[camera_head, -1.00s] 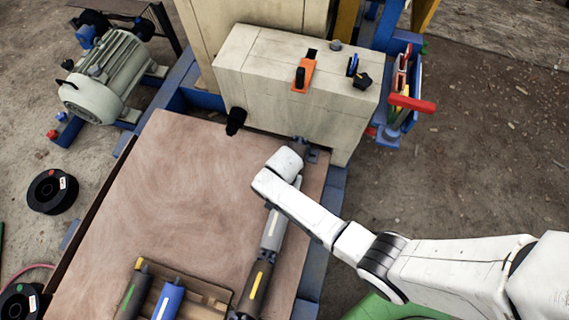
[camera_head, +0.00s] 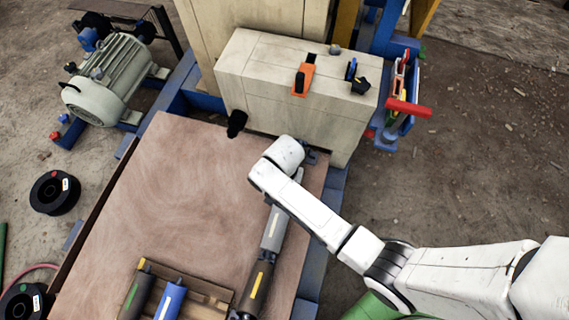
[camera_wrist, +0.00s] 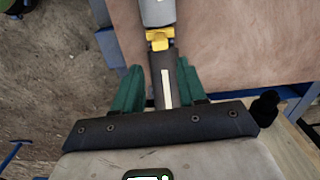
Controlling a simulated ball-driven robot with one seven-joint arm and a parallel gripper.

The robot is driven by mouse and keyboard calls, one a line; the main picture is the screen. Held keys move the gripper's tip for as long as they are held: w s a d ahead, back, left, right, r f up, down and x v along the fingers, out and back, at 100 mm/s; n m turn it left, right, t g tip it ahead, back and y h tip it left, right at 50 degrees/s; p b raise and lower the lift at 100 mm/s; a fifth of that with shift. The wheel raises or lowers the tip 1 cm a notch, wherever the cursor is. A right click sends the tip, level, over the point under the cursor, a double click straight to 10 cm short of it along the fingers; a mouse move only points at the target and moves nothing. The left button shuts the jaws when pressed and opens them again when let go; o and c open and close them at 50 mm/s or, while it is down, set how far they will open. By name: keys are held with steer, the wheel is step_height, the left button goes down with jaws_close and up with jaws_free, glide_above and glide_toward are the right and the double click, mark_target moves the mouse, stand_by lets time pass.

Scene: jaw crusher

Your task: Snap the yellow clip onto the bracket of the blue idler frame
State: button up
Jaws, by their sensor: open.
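The yellow clip (camera_wrist: 158,40) shows in the wrist view, across the joint between a grey cylinder (camera_wrist: 157,12) and a dark cylinder with a pale strip (camera_wrist: 165,75). My gripper (camera_wrist: 160,85) has green fingers, open on either side of the dark cylinder, with a gap at each side. The blue idler frame (camera_head: 330,205) appears to be the blue beam along the table's right edge. It also shows in the wrist view (camera_wrist: 108,42). A small bracket-like part (camera_head: 313,157) stands at the block's foot. My wrist hides my fingers and the clip in the head view.
The brown table (camera_head: 185,190) is mostly clear at left. A wooden tray (camera_head: 205,292) with green-striped and blue rollers lies at its front. A pale block (camera_head: 290,110) with an orange switch stands behind, and a black knob (camera_head: 236,122) juts from it.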

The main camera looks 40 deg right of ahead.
steer(key=shift+r+n+p, duration=0.1)
steer(key=shift+n+p, duration=0.45)
steer(key=shift+n, duration=0.65)
steer(key=shift+c, duration=1.4)
steer(key=n+p, duration=0.1)
steer(key=n, duration=0.3)
steer(key=shift+n+p, duration=0.3)
steer(key=shift+p, duration=0.1)
jaws_close()
steer(key=n, duration=0.3)
steer(key=shift+f+p, duration=0.35)
step_height(320, 180, down, 6)
steer(key=b, duration=0.6)
